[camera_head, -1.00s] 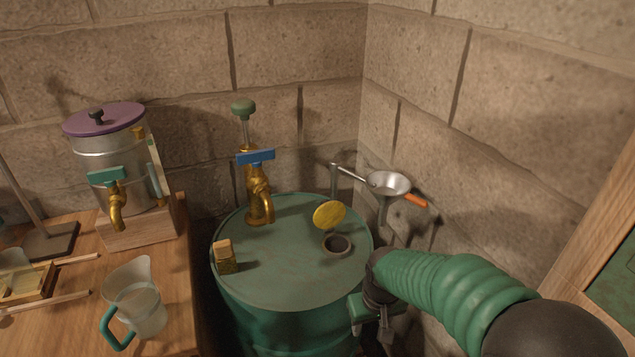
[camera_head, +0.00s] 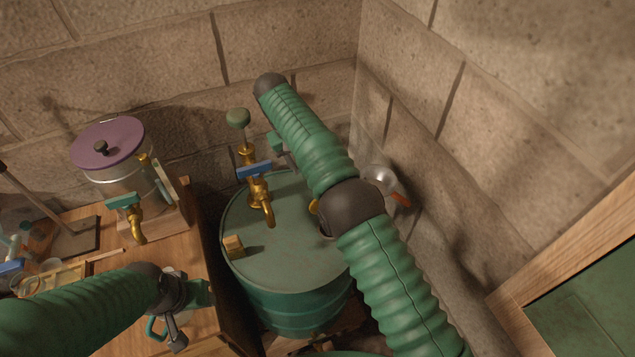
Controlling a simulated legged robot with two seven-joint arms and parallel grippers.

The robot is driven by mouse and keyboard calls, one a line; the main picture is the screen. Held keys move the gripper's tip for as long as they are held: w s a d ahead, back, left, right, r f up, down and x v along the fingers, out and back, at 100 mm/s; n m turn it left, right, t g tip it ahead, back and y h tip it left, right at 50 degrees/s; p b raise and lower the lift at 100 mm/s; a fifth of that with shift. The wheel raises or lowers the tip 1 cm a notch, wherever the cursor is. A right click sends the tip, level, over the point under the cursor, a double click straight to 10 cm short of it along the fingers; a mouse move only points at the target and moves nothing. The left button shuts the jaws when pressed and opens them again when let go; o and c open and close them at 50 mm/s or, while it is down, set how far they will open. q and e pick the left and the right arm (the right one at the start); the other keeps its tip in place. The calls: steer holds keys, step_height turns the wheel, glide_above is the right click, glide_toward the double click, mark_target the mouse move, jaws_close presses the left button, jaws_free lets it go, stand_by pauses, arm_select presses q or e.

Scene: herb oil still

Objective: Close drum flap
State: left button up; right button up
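The green drum (camera_head: 285,255) stands in the corner between wooden table and wall. Its yellow flap (camera_head: 313,207) is mostly hidden behind my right arm; only its left edge shows, so its angle cannot be told. A bit of the dark drum opening (camera_head: 325,231) shows beside my arm. My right gripper (camera_head: 283,150) is partly hidden by its own arm, behind the flap and near the blue-handled brass tap (camera_head: 258,186). Finger gaps are unclear on both.
A metal pot with a purple lid (camera_head: 108,143) and teal-handled tap (camera_head: 127,203) stands on the table (camera_head: 112,262). A small wooden block (camera_head: 233,246) sits on the drum's left. A strainer (camera_head: 381,179) is right of my arm, close to the wall.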

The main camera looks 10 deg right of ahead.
steer(key=x, duration=1.5)
steer(key=shift+w+f, duration=0.15)
steer(key=shift+f, duration=0.2)
jaws_close()
stand_by(0.3)
